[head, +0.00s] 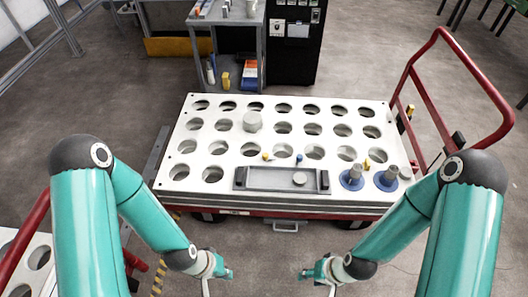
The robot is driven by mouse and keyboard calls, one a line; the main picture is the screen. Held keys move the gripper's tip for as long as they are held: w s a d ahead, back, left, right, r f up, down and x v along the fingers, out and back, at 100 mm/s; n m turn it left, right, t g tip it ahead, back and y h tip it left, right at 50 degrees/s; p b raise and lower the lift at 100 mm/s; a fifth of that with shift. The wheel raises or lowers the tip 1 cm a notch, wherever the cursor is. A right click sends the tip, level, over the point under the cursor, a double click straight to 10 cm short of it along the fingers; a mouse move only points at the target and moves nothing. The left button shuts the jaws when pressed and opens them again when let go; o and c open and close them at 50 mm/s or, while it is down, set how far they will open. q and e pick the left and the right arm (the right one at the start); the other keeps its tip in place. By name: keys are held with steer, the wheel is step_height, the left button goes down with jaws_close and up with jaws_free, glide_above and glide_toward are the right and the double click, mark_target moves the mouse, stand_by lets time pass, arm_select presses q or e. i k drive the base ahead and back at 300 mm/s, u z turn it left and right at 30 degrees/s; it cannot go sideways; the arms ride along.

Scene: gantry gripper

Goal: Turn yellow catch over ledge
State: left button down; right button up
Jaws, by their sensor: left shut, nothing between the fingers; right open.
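Small yellow pieces show on the white cart top: one (265,156) at the back edge of a grey tray (258,184), and another (366,162) behind two grey cylinders on blue rings. A third yellow piece (409,112) is at the red handle on the right. I cannot tell which is the catch, or make out a ledge. My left gripper (229,274) is shut and empty, in front of the cart's front edge. My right gripper (304,274) is open and empty, also in front of the cart. Both are apart from the yellow pieces.
The cart top (215,170) has rows of round holes. A blue piece (299,158) stands behind the tray, and a pale round knob (252,121) stands farther back. The red handle (424,95) rises on the right. A grey side table (228,17) stands behind. Floor between my grippers looks clear.

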mark_target(265, 157)
steer(key=u, duration=0.2)
steer(key=i, duration=1)
steer(key=u, duration=0.3)
